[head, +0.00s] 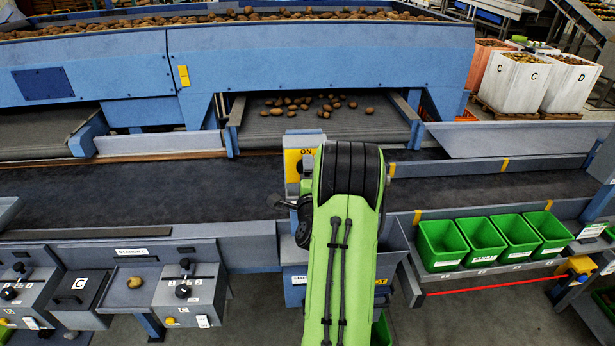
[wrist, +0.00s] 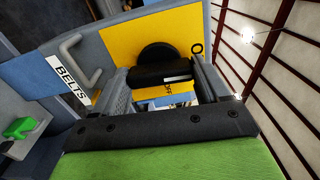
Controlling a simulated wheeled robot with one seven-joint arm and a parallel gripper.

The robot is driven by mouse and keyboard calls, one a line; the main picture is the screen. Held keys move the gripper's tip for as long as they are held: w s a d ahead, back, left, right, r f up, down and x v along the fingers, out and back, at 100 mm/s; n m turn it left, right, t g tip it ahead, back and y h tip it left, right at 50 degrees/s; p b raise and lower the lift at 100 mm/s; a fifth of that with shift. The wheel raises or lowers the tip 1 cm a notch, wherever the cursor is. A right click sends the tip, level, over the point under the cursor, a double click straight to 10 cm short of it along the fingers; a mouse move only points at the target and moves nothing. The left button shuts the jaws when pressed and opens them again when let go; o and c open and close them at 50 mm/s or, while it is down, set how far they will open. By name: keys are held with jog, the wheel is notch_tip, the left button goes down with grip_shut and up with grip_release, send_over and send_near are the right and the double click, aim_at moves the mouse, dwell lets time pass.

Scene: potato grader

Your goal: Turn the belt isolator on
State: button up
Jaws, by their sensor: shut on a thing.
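The belt isolator is a yellow plate (wrist: 120,42) on a grey-blue box, with a black round switch and a black bar handle (wrist: 150,75). In the wrist view the handle lies across the picture, with a white mark toward its right end. The letters OFF show on yellow just below it. My gripper (wrist: 166,84) is shut on the handle, one finger at each side. In the head view the yellow plate (head: 293,166) shows the word ON at its top. My green arm hides the handle there, so I cannot tell its setting.
A BELTS label (wrist: 68,82) and a grey bar handle (wrist: 84,57) are beside the plate. A small ring (wrist: 197,49) is at its right. Several green bins (head: 440,243) stand at the right, lever stations (head: 185,292) at the left. The dark belt (head: 130,195) runs behind.

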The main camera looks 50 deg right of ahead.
jog(key=shift+n, duration=0.5)
jog(key=o, duration=1.1)
jog(key=shift+c, duration=0.2)
jog(key=shift+a, duration=0.1)
jog(key=b+v, duration=1.5)
jog(key=b, duration=0.2)
jog(key=shift+s+a, duration=0.25)
jog(key=shift+s, duration=0.05)
